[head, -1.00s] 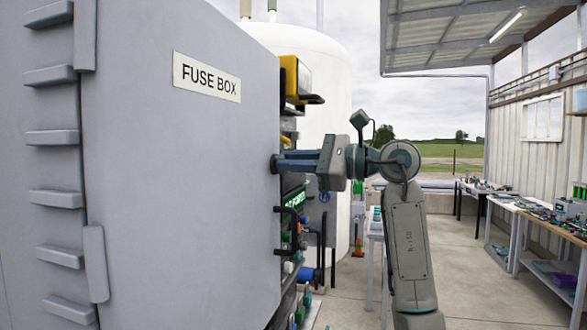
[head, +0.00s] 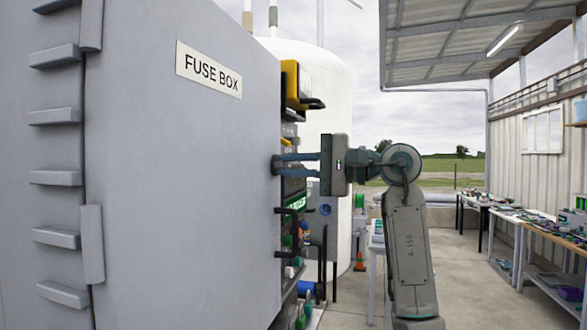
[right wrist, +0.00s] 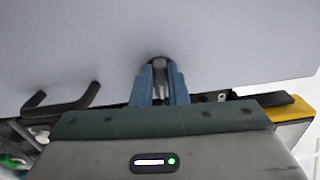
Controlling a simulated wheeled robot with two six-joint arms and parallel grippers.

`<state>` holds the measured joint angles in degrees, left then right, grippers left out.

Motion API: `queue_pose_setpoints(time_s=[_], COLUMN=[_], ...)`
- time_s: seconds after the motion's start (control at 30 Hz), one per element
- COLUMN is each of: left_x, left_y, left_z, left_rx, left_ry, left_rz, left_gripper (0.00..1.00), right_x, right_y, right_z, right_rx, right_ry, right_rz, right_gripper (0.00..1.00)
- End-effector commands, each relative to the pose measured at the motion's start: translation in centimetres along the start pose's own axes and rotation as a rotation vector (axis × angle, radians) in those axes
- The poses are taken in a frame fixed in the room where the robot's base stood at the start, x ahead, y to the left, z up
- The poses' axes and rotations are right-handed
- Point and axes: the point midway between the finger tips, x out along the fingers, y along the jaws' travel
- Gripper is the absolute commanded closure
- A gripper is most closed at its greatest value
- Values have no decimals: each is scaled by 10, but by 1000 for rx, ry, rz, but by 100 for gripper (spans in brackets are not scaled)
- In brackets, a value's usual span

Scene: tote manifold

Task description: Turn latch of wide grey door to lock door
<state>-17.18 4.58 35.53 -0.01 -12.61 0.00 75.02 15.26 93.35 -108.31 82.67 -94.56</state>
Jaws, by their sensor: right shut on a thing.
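The wide grey door (head: 180,190) with a "FUSE BOX" label fills the left of the head view, and its flat face shows in the right wrist view (right wrist: 160,40). The latch (right wrist: 157,64) is a small dark knob with a grey metal stem near the door's edge; in the head view only its dark base (head: 276,164) shows. My right gripper (head: 282,164) is shut on the latch, its two blue fingers on either side of it in the right wrist view (right wrist: 159,84). The gripper's fingertips partly hide the latch. My left gripper is not in view.
A black door handle (head: 286,230) sits below the latch on the door's edge. Yellow and black equipment (head: 298,88) sticks out behind the door. A white tank (head: 335,110) stands behind. Workbenches (head: 535,228) line the right; the concrete floor between is open.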

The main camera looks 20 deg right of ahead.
Motion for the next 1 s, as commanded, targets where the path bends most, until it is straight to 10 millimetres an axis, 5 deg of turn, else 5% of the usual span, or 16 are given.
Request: queue_pose_setpoints(time_s=[0.77,0.8,0.87,1.0], left_x=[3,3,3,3], left_y=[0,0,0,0], left_z=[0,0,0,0], left_rx=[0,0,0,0], left_ry=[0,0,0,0], left_rz=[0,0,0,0], left_gripper=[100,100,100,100], right_x=[0,0,0,0], right_y=[2,2,2,2], right_z=[0,0,0,0], right_rx=[-98,-98,-98,-98], right_ry=[-1,-1,-1,-1], right_rz=[3,3,3,2], right_gripper=[100,80,69,65])
